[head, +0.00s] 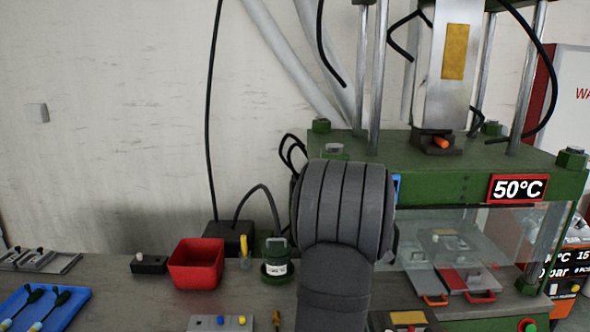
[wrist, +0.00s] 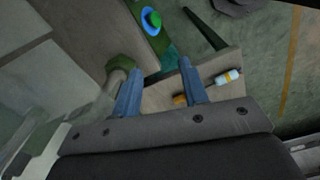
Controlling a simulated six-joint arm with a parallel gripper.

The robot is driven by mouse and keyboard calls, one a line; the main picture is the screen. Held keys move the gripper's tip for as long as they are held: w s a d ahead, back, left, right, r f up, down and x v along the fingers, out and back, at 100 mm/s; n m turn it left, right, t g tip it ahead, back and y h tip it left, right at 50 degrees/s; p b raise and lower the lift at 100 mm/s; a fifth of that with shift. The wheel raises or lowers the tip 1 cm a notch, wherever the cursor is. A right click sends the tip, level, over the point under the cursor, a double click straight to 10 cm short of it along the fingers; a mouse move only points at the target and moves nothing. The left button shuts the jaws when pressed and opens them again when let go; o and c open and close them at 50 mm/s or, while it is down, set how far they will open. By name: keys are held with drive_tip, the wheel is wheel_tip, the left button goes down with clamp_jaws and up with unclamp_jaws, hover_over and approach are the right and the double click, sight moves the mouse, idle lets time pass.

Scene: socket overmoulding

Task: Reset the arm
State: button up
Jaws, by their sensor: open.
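My gripper (wrist: 161,82) shows in the wrist view as two blue fingers, apart, with nothing between them. In the head view my dark grey arm stands in front of the green press (head: 450,188), and my gripper is hidden there. A small white and blue cylinder (wrist: 228,77) lies to the right of the fingers. A small orange piece (wrist: 180,99) shows close to the right finger.
The bench holds a red bin (head: 196,264), a green pot (head: 276,258), a blue tray (head: 45,308) and a grey plate (head: 220,323). The press has steel columns (head: 379,75) and a clear guard (head: 510,230); its display reads 50°C. Open space lies above the bench at left.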

drive_tip(key=w+a+n, duration=0.1)
drive_tip(key=a, duration=0.6)
drive_tip(key=shift+w+f, duration=0.15)
drive_tip(key=shift+w, duration=0.05)
drive_tip(key=shift+o, duration=0.4)
